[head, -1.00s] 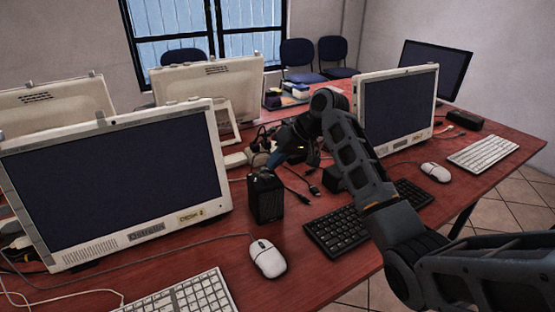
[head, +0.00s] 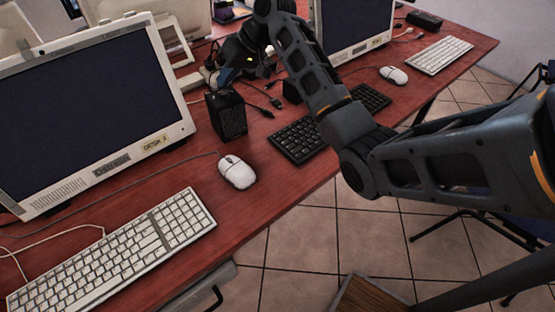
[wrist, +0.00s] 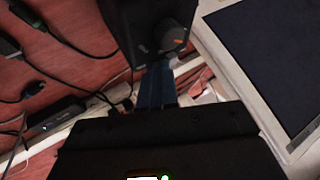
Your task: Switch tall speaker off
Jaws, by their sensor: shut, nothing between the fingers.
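The tall black speaker (head: 227,116) stands upright on the red desk, right of the near white monitor. A black box with a round knob (wrist: 174,36), which looks like this speaker, fills the top of the wrist view; the knob bears an orange mark. In the wrist view the shut blue fingers (wrist: 157,84) end just below the knob, with nothing held. I cannot tell whether they touch the speaker. The knob is hidden in the head view.
Loose black cables (head: 265,98) and plugs lie right of the speaker. A smaller black box (head: 291,90) stands partly behind my arm. A white mouse (head: 237,172), a black keyboard (head: 300,139) and a white keyboard (head: 120,255) lie in front. The near monitor (head: 90,105) is close on the left.

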